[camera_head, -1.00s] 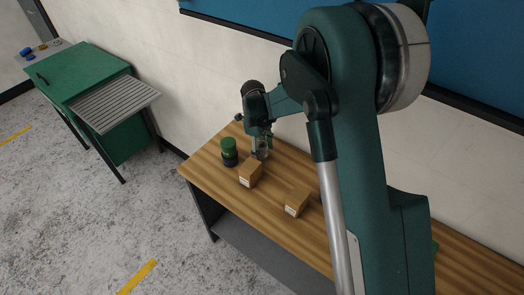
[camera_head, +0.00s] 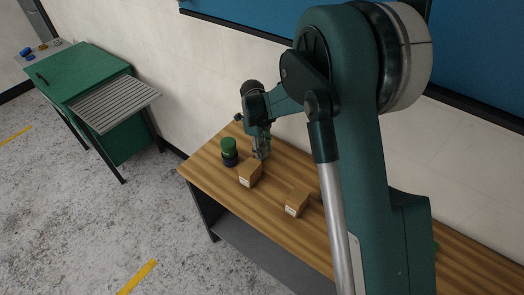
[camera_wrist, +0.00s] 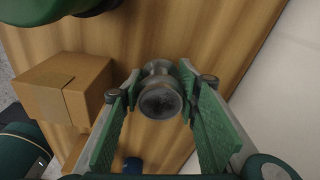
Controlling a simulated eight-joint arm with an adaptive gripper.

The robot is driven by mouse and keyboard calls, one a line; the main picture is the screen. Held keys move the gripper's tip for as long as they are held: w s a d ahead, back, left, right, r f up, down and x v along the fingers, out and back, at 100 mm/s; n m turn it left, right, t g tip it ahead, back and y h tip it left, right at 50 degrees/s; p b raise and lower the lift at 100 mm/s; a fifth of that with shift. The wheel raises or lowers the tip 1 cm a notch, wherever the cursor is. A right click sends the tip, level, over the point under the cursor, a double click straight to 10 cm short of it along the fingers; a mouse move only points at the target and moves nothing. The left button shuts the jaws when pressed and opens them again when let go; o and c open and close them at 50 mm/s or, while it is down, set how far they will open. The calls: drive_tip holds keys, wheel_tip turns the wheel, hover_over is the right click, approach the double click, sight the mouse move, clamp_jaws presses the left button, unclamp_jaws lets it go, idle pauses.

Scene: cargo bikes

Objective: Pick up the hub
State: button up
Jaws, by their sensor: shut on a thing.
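The hub (camera_wrist: 160,97) is a grey metal, spool-like piece with a dark round end, seen in the wrist view over the wooden tabletop. My gripper (camera_wrist: 161,78) has a green ribbed finger on each side of it, and the fingertips are shut on the hub's sides. In the head view my gripper (camera_head: 262,152) points down at the far-left part of the workbench. There the hub is mostly hidden by the fingers. I cannot tell whether it still touches the tabletop.
A dark green jar (camera_head: 229,152) stands just left of my gripper on the workbench (camera_head: 205,165). Two cardboard boxes (camera_head: 250,173) (camera_head: 297,201) stand in front and to the right. The wall is close behind. A green cabinet (camera_head: 85,75) stands apart at left.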

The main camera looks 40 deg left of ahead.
drive_tip(key=shift+s+r, duration=0.35)
wheel_tip(320, 180, up, 10)
drive_tip(key=shift+r+b, duration=0.1)
drive_tip(key=shift+b, duration=0.25)
drive_tip(key=shift+s+r, duration=0.2)
drive_tip(key=shift+r, duration=0.05)
drive_tip(key=s+b, duration=0.1)
drive_tip(key=s, duration=1.7)
drive_tip(key=shift+s, duration=0.35)
